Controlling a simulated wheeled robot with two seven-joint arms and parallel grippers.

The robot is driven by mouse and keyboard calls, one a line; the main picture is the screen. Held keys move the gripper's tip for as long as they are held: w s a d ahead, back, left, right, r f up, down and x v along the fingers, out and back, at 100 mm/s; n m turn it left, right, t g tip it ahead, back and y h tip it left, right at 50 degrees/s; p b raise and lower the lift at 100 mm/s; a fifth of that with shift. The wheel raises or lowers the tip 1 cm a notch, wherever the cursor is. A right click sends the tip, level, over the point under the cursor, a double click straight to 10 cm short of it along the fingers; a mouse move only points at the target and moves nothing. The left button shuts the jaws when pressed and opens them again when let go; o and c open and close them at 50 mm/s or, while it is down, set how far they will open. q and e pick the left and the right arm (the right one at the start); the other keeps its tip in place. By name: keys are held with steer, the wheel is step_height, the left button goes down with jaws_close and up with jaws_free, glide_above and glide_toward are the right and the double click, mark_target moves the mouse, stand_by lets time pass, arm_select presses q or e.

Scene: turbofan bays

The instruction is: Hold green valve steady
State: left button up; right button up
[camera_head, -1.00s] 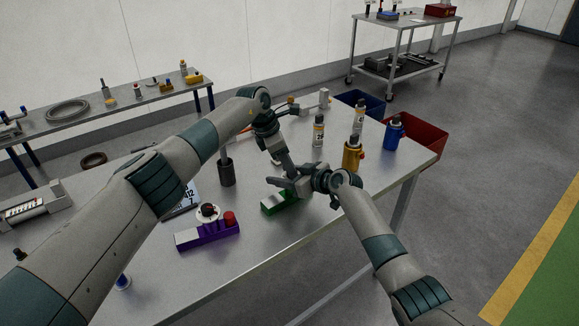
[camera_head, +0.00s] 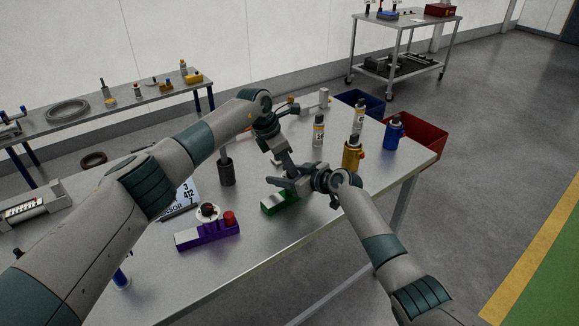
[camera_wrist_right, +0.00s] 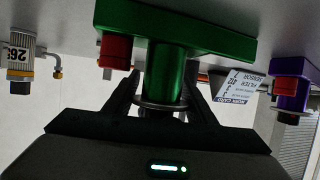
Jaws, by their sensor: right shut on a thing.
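The green valve (camera_head: 281,203) lies on the metal table, with its upper part hidden by my grippers in the head view. In the right wrist view the green valve (camera_wrist_right: 205,22) shows a green block, a green cylinder and a red knob. My right gripper (camera_head: 284,184) is shut on the valve, and its two dark fingers (camera_wrist_right: 163,90) flank the green cylinder. My left gripper (camera_head: 286,166) points down right above the valve, close to my right gripper. Its fingertips are too small and overlapped to tell open from shut.
A purple valve (camera_head: 207,236) with a red knob lies left of the green one. A dark cylinder (camera_head: 227,172) and a printed card (camera_head: 183,201) are behind it. Orange (camera_head: 352,156) and blue bottles (camera_head: 393,136) stand at the right. The front table strip is clear.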

stand_by(0.3)
arm_select(q)
steer(key=v, duration=1.2)
arm_select(e)
steer(key=o, duration=1.4)
steer(key=shift+s+d, duration=0.1)
steer(key=v, duration=1.1)
steer(key=shift+s+d+r, duration=0.15)
steer(key=shift+s+d, duration=0.05)
steer(key=shift+d, duration=0.1)
arm_select(q)
steer(key=shift+d+f, duration=0.1)
arm_select(e)
steer(key=shift+d, duration=0.1)
